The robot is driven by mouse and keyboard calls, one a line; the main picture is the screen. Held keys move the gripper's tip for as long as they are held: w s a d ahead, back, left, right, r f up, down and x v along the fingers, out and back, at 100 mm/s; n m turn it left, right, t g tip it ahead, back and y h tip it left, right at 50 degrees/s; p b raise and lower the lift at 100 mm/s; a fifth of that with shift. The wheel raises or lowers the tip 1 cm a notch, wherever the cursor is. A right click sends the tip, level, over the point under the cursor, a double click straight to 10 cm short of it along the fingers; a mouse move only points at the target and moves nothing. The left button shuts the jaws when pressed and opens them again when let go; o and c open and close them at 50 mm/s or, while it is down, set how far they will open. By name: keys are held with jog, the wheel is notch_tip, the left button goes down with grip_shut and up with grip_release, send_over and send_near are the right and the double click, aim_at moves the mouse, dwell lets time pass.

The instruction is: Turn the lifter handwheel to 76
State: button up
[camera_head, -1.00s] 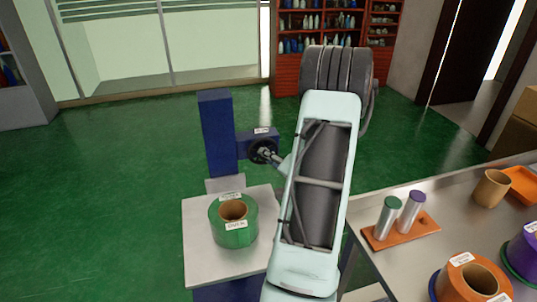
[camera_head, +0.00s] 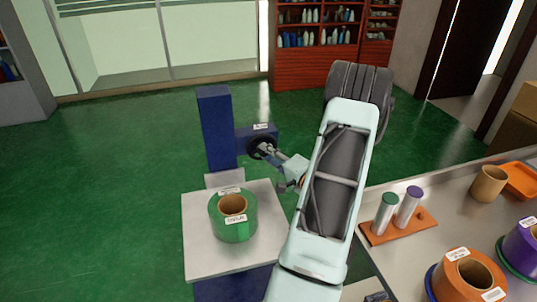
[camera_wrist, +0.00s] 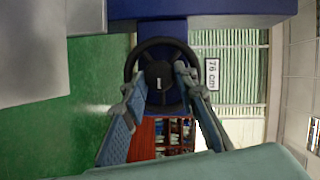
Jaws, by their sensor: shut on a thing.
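The lifter handwheel (camera_head: 257,147) is a dark round wheel on a blue arm of the blue lifter column (camera_head: 217,130). It also shows in the wrist view (camera_wrist: 137,62), with spokes and a central hub. My gripper (camera_head: 270,151) reaches it from the right. In the wrist view my gripper (camera_wrist: 158,86) has one finger on each side of the hub, and it is shut on the handwheel. A white tag (camera_wrist: 211,74) beside the wheel reads "76 cm". In the head view the same tag (camera_head: 261,127) is too small to read.
A green roll (camera_head: 232,220) with a label stands on the grey lifter platform (camera_head: 205,262). A steel table (camera_head: 440,222) at right bears an orange rack (camera_head: 398,230) with two cylinders, a brown cup (camera_head: 488,184) and more rolls. Green floor is open at left.

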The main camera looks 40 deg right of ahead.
jog(key=shift+a, duration=0.1)
jog(key=o, duration=1.2)
jog(key=shift+c, duration=0.2)
jog(key=s+a+r, duration=0.1)
jog(key=s, duration=1.1)
jog(key=shift+a, duration=0.2)
jog(key=shift+w, duration=0.1)
